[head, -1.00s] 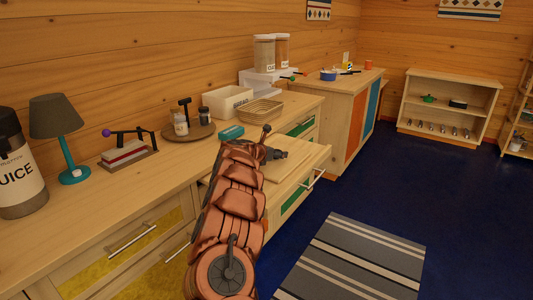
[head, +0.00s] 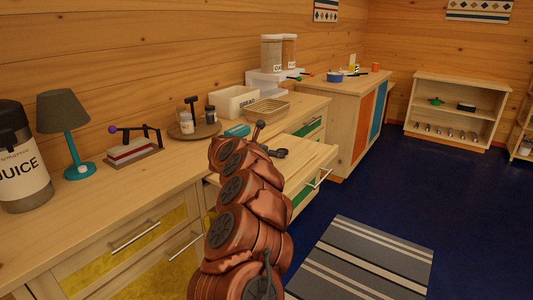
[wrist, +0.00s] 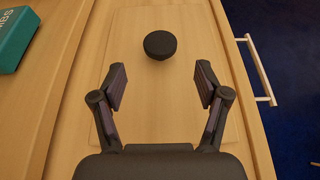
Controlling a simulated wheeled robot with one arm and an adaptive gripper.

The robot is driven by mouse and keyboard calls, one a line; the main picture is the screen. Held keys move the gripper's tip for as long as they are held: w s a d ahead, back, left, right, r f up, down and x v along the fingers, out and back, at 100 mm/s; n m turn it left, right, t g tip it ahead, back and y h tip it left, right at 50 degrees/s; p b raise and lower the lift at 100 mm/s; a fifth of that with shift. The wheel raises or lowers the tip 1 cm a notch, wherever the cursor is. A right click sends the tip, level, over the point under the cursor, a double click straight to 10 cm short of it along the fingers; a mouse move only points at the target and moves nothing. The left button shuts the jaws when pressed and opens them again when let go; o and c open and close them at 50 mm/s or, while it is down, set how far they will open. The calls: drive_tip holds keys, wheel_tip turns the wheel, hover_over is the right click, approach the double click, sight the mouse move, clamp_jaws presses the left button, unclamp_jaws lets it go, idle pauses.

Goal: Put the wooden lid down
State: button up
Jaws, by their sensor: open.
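The wooden lid (wrist: 162,110) is a pale, thin board with rounded corners and a round black knob (wrist: 160,45). In the wrist view it lies flat at the open drawer (wrist: 248,120); whether it rests on the drawer's rims or inside it, I cannot tell. My gripper (wrist: 161,77) is open and empty above the lid. Its two fingers are apart, and the knob lies beyond the fingertips, touching neither. In the head view my gripper (head: 274,152) is over the open drawer (head: 318,164), and my arm hides part of the lid area.
A teal box (wrist: 15,38) lies on the counter beside the drawer; it also shows in the head view (head: 237,131). A wicker basket (head: 268,110), a bread bin (head: 234,101) and a round tray (head: 195,132) stand behind. The drawer's handle (wrist: 260,70) sticks out over blue floor.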

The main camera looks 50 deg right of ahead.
drive_tip(key=shift+v, duration=1.7)
